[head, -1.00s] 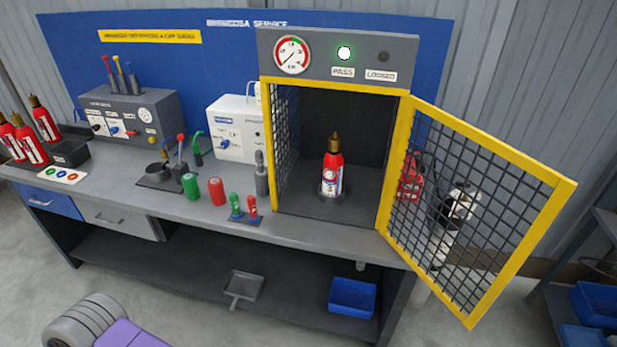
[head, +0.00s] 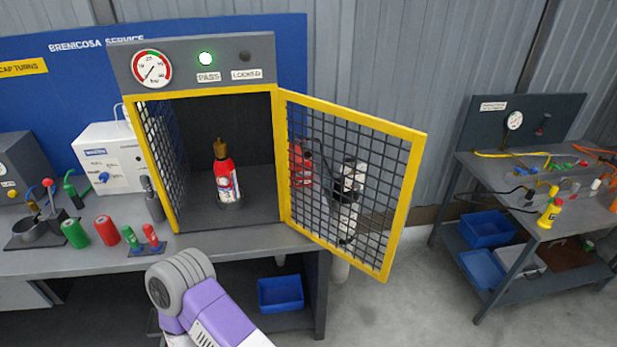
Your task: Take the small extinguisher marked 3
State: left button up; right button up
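A small red extinguisher (head: 226,178) with a white label and a brass-coloured top stands upright inside the open test cabinet (head: 190,60). The cabinet's yellow-framed mesh door (head: 405,190) stands open to the right. Neither of my grippers shows. Only a grey and purple link of my own arm is in view, low in the picture, in front of the bench and apart from the extinguisher.
Green and red cylinders (head: 107,230) stand on the bench (head: 70,262) left of the cabinet. A green lamp is lit above PASS. A blue bin (head: 280,293) sits below. Another red extinguisher shows behind the door mesh. A cluttered side table (head: 480,165) stands right, with clear floor between.

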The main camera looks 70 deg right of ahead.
aim_at(225, 171)
jog(key=z, duration=1.5)
jog(key=i, duration=0.1)
jog(key=z, duration=0.05)
